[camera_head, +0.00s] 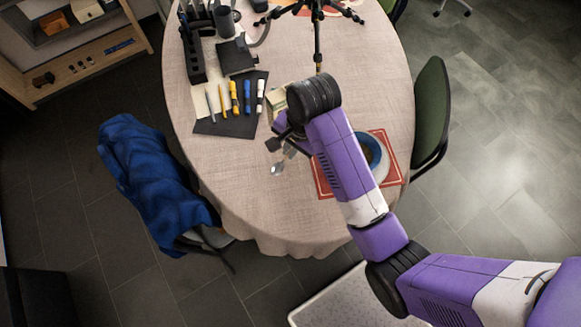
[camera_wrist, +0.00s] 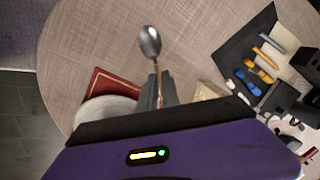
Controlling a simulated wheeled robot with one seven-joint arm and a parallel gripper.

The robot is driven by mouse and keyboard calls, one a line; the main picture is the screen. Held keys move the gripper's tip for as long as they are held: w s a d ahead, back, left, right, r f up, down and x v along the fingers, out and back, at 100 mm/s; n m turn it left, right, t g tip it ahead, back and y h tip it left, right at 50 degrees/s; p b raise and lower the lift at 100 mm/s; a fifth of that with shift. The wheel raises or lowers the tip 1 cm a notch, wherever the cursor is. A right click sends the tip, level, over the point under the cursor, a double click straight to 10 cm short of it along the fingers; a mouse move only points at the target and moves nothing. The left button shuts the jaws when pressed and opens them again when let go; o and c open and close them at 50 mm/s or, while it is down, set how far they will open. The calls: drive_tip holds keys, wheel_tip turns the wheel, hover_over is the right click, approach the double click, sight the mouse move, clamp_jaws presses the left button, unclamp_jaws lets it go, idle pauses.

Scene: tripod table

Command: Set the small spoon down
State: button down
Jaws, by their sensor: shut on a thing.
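The small spoon (camera_wrist: 150,46) has a shiny metal bowl and a thin handle that runs back into my gripper. My gripper (camera_wrist: 157,91) is shut on the handle, with the bowl sticking out beyond the fingers. In the head view the spoon (camera_head: 278,169) shows over the bare cloth left of the red mat, below my gripper (camera_head: 287,146), which is partly hidden by my arm. I cannot tell whether the spoon touches the table (camera_head: 240,190).
A blue-rimmed bowl (camera_head: 383,160) stands on a red mat (camera_head: 392,177) at right, partly behind my arm. Markers lie on a dark sheet (camera_head: 226,126) at left. A tripod (camera_head: 317,42) stands at the back. The cloth toward the near edge is clear.

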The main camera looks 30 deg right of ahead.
sight(289, 171)
wheel_tip(289, 171, down, 10)
drive_tip(key=shift+f, duration=0.25)
drive_tip(key=shift+f, duration=0.1)
drive_tip(key=c, duration=1.6)
unclamp_jaws()
drive_tip(key=shift+o, duration=0.2)
wheel_tip(289, 171, up, 12)
drive_tip(key=s+d, duration=0.1)
drive_tip(key=s, duration=0.1)
drive_tip(key=shift+s, duration=0.1)
